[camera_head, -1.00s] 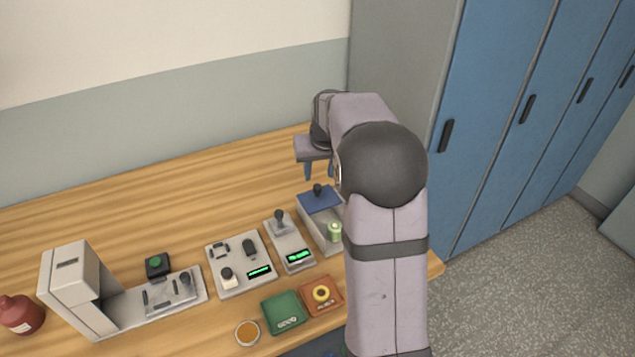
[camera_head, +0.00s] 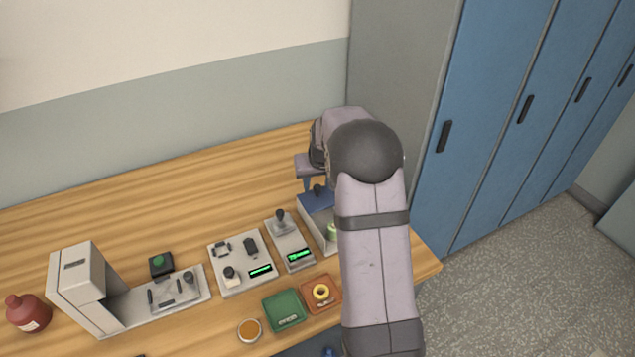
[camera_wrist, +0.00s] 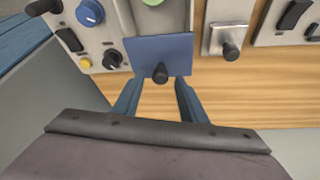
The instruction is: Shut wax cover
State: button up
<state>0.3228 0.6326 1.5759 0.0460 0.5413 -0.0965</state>
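The wax cover appears to be the blue plate with a black knob (camera_head: 313,204) on the rightmost grey device, partly hidden by my arm. In the wrist view the blue plate (camera_wrist: 148,52) fills the upper middle, with its black knob (camera_wrist: 160,74) near the edge facing me. A pale green cylinder (camera_head: 332,232) stands on the same device, beside the plate and uncovered. My gripper (camera_wrist: 160,92) is open and empty. Its two blue fingers are apart, one on each side of the knob in the picture; I cannot tell whether they are level with it.
A grey lever device (camera_head: 290,241) with a green display stands just left. Further left are a switch panel (camera_head: 240,265) and a tall grey machine (camera_head: 82,285). A green tray (camera_head: 272,318) and an orange tray (camera_head: 334,301) lie in front. Bare table (camera_head: 180,195) lies behind.

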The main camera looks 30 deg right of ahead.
grip_shut()
jog(key=s+b, duration=0.3)
jog(key=s, duration=0.6)
jog(key=shift+s, duration=0.4)
grip_release()
jog(key=shift+s, duration=0.1)
jog(key=b+v, duration=0.1)
jog(key=v, duration=0.6)
jog(key=shift+r+b, duration=0.15)
jog(key=shift+b, duration=0.25)
jog(key=shift+s, duration=0.1)
